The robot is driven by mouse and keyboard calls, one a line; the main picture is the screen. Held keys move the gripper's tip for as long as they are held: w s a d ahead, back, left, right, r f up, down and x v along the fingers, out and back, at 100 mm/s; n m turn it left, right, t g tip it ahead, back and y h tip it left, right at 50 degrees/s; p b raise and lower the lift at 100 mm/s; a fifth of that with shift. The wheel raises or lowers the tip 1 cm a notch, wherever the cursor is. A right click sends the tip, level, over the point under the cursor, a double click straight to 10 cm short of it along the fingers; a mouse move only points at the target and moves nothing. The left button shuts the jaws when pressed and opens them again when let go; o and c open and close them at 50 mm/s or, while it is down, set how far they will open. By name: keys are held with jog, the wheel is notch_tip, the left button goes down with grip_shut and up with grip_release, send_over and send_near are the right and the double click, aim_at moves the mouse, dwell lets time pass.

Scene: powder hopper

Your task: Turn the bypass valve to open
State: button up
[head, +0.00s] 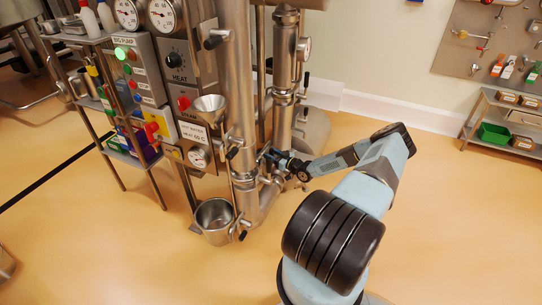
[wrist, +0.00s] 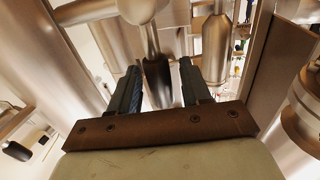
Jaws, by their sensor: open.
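My gripper (head: 273,157) is at the steel pipework in the head view, reaching in from the right at the lower part of the columns. In the wrist view my gripper (wrist: 158,72) is open, with its two dark fingers apart. A dark valve handle (wrist: 157,78) on a metal stem lies between the fingers, with visible gaps at its sides; I cannot tell whether either finger touches it. No label on this handle is readable, so I cannot confirm that it is the bypass valve. In the head view the gripper and pipes hide most of this handle.
A control panel (head: 178,62) with gauges stands left of the thick steel column (head: 236,80). A steel funnel (head: 208,107) and a steel pot (head: 214,216) are beside the column. A low shelf (head: 508,118) stands far right. The floor (head: 430,220) at right is clear.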

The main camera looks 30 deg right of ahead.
grip_shut()
dwell(0.4)
jog(key=shift+a, duration=0.2)
